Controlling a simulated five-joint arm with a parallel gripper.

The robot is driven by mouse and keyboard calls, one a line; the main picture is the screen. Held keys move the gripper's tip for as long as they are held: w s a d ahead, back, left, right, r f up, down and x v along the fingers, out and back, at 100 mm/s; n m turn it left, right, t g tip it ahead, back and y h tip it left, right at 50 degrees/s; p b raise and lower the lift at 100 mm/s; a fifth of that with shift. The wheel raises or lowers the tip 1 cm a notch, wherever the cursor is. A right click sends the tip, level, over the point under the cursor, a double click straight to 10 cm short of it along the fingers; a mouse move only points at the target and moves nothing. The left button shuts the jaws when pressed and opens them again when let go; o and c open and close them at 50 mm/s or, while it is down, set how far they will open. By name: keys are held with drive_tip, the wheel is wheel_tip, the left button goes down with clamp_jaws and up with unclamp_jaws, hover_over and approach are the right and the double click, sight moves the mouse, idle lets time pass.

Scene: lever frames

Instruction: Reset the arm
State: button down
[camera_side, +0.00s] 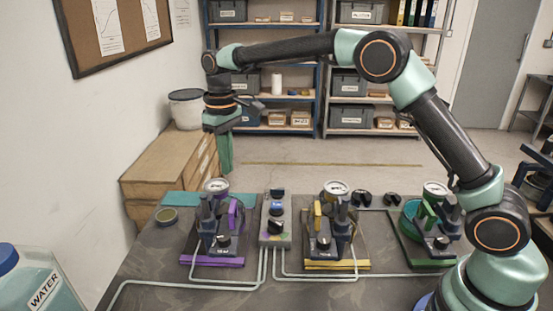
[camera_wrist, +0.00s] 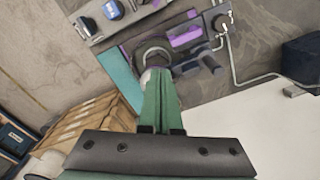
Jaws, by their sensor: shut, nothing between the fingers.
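My gripper (camera_side: 225,155) hangs pointing down at the far left of the bench, above its back edge and well clear of the fixtures. Its green fingers are together with nothing between them; they also show in the wrist view (camera_wrist: 160,105). My arm arches high from the base at the lower right. Below and near the gripper stands the purple lever unit (camera_side: 218,228) with a round gauge. The yellow lever unit (camera_side: 336,225) is in the middle, and the green lever unit (camera_side: 432,225) is at the right, partly behind my arm.
Pale tubes run along the bench front. A water container (camera_side: 35,285) stands at lower left. Wooden boxes (camera_side: 170,165) and a white bucket (camera_side: 187,109) stand behind. The air above the bench is clear.

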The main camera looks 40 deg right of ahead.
drive_tip(key=s+d+r+m+t, duration=0.1)
drive_tip(key=s+d+r+t, duration=0.1)
drive_tip(key=s+d+r, duration=0.45)
drive_tip(key=s+d+r+m+t, duration=0.1)
drive_tip(key=s+d+r+t, duration=0.15)
drive_tip(key=s, duration=0.65)
drive_tip(key=s+d+f+m+t, duration=0.1)
drive_tip(key=s+d+f, duration=0.1)
drive_tip(key=s, duration=0.5)
drive_tip(key=shift+s+f, duration=0.2)
drive_tip(key=shift+f, duration=0.4)
drive_tip(key=shift+d, duration=0.1)
idle(1.0)
